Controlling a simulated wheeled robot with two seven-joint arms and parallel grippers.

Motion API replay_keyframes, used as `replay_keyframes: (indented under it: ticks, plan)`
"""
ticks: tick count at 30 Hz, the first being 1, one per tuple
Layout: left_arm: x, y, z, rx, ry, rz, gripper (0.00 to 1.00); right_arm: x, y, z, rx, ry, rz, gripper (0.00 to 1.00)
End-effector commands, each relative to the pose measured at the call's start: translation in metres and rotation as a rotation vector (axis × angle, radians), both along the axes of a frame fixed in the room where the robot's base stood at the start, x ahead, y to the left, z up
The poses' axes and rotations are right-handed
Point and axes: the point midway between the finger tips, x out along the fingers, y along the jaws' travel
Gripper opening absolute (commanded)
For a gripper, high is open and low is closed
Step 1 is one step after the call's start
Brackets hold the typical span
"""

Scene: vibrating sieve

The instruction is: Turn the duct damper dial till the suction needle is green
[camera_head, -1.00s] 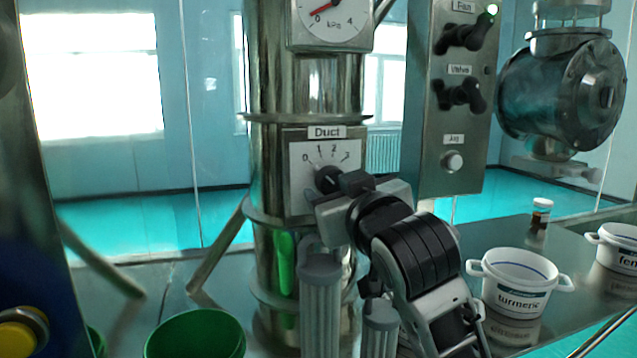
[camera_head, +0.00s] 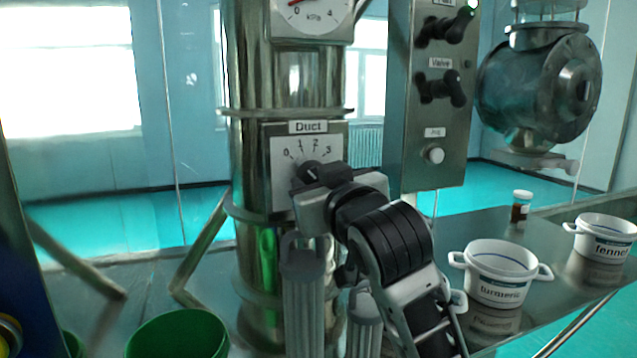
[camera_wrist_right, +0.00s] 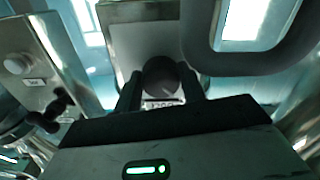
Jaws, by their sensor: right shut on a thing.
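The duct damper dial's black knob (camera_head: 308,172) sits on a white plate (camera_head: 279,177) marked 0 to 3, under a "Duct" label on the steel pipe. My right gripper (camera_head: 317,179) is shut on the knob; it also shows in the right wrist view (camera_wrist_right: 161,88), with a finger on each side of the round knob (camera_wrist_right: 160,75). The knob's pointer position cannot be read. The suction gauge (camera_head: 312,14), marked kPa, is cut off by the top edge. Only a bit of its red needle shows, and no green is visible. My left gripper is not in view.
A control panel (camera_head: 432,110) with black "Fan" and "Valve" handles stands right of the pipe. White tubs, turmeric (camera_head: 497,291) and fennel (camera_head: 602,252), and a small jar (camera_head: 520,207) stand on the bench at the right. A green bowl (camera_head: 178,335) is at the lower left.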

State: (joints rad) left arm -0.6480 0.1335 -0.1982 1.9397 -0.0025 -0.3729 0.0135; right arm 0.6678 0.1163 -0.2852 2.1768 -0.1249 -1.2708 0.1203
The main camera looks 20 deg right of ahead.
Motion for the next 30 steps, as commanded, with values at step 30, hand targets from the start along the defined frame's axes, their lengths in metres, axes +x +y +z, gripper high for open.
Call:
replay_keyframes:
  ticks: [30]
  plan:
    - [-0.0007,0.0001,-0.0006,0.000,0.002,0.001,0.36,0.0001,0.0017,0.0000,0.482,0.016,-0.001,0.18]
